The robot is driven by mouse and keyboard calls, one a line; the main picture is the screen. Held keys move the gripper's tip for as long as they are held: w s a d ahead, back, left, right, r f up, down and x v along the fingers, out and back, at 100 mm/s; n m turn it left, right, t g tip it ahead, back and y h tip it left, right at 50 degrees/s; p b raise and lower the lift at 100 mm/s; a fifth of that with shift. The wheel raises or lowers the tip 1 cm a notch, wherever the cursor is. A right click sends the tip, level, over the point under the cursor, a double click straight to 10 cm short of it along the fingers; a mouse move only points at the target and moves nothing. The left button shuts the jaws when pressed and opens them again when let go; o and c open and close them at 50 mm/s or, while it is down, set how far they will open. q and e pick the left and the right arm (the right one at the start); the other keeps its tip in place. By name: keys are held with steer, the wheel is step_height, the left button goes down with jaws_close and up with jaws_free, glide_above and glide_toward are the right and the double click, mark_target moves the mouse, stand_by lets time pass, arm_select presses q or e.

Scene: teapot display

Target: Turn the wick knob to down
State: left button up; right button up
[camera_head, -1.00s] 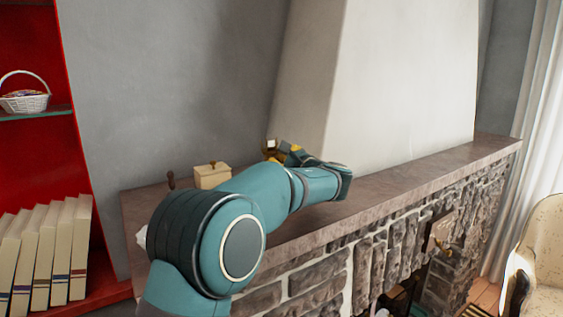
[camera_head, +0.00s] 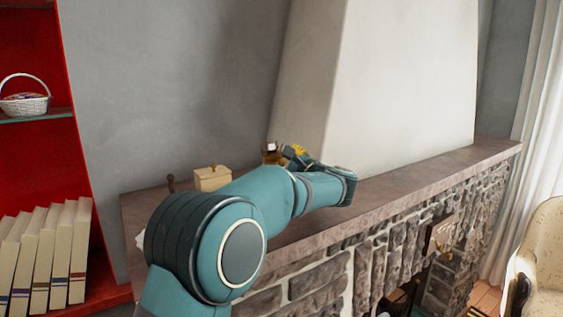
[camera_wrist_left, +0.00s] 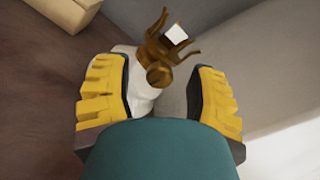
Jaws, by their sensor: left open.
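A small lamp-like object with a brass top (camera_wrist_left: 168,42) and a whitish body (camera_wrist_left: 132,72) shows in the left wrist view. A round brass knob (camera_wrist_left: 159,76) faces the camera. In the head view its brown top (camera_head: 269,152) peeks out behind my left arm on the mantel; the rest is hidden. My left gripper (camera_wrist_left: 158,98) is open, its yellow-padded fingers on either side of the whitish body and knob. I cannot tell whether either finger touches. The left gripper also shows partly in the head view (camera_head: 298,152). My right gripper is not in view.
A cream box (camera_head: 212,178) stands on the stone mantel (camera_head: 400,183) left of the lamp, and shows at the wrist view's top left. The chimney wall (camera_head: 400,80) rises close behind. The mantel's right part is clear. A red bookshelf (camera_head: 80,130) stands at left.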

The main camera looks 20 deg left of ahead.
arm_select(q)
steer(key=v, duration=1)
steer(key=shift+s+d, duration=0.25)
